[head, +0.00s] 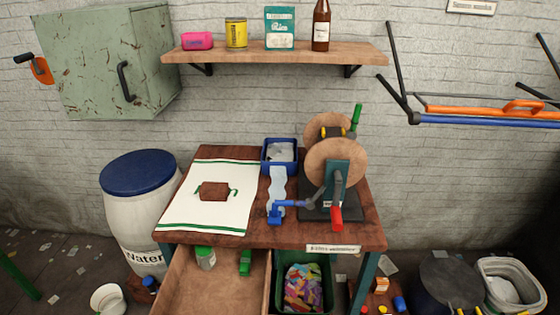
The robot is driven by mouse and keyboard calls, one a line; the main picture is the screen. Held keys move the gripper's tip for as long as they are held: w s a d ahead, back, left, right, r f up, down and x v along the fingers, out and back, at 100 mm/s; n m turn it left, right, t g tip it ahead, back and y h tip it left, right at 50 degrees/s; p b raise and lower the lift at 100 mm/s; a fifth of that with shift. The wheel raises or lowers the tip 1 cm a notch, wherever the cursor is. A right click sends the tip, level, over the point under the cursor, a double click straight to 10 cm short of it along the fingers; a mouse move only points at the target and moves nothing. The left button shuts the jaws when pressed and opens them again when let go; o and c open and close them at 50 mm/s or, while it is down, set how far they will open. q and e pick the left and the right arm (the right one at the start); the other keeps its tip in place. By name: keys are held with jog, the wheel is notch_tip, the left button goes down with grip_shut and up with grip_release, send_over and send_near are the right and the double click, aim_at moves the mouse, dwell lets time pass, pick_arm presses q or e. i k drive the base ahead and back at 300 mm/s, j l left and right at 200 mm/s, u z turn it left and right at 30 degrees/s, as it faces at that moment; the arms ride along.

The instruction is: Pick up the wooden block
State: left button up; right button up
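A reddish-brown block (214,191) lies on the white, green-striped cloth (190,222) on the left half of the wooden table. A smaller brown block-like piece (380,284) shows low at the right, beside the table. Neither of my grippers is in view, and nothing is seen touching either block.
A crank machine with wooden discs (337,163) stands on the table's right, beside a blue bin (281,169). An open drawer (190,293) juts out in front. A shelf (280,54) and green cabinet (104,65) hang above. A barrel (142,215) stands left.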

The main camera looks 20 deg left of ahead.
aim_at(218, 191)
jog(key=u, duration=1.35)
jog(key=i+l, duration=0.1)
jog(key=l, duration=0.1)
